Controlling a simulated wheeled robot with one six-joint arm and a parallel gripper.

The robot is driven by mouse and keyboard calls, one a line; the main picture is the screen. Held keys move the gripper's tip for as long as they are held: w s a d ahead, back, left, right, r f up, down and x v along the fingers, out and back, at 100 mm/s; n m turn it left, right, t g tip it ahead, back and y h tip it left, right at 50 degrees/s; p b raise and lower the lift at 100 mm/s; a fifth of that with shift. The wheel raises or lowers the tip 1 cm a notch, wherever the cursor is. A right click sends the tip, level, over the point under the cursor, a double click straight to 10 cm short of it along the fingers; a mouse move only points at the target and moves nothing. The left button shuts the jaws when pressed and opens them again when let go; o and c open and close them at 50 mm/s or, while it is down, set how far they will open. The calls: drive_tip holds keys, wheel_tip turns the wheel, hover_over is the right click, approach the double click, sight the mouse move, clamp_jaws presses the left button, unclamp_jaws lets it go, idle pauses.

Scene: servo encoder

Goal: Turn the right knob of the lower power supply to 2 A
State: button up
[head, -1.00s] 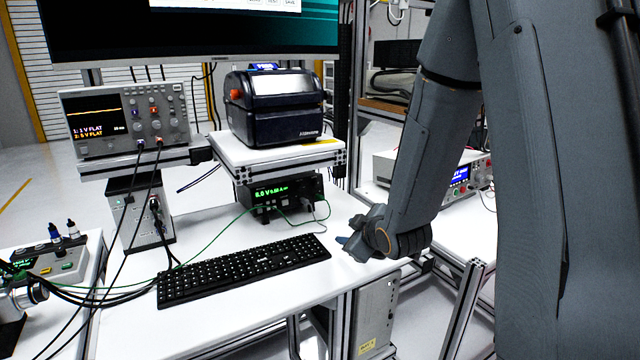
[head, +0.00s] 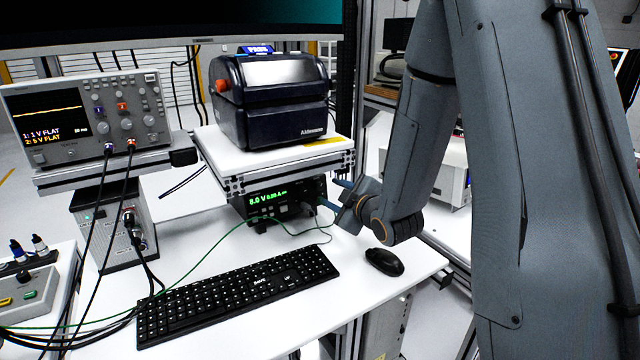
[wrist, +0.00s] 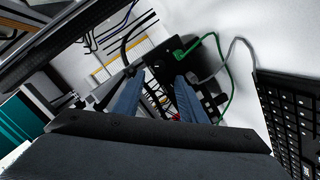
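The lower power supply (head: 270,207) is a black box under the white shelf in the head view, with a green display (head: 268,196). The display seems to start with 8.0 V; its current digits are too small to read surely. My gripper (head: 332,194) is just right of the supply's front, its two blue fingers apart and empty. I cannot make out the right knob in the head view. In the wrist view, my open fingers (wrist: 160,100) point toward a black panel (wrist: 207,50) with a green and a grey lead. I cannot tell whether they touch it.
A dark printer (head: 270,105) stands on the shelf (head: 272,155) above the supply. Green and grey leads hang from the supply's front. A keyboard (head: 240,293) and a mouse (head: 384,262) lie on the white desk. An oscilloscope (head: 90,115) stands at left.

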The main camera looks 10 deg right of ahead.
sight(320, 187)
drive_tip(key=p+x, duration=0.1)
drive_tip(key=x, duration=0.6)
drive_tip(key=shift+w+p, duration=0.2)
drive_tip(key=shift+p, duration=0.15)
drive_tip(key=shift+c, duration=0.3)
clamp_jaws()
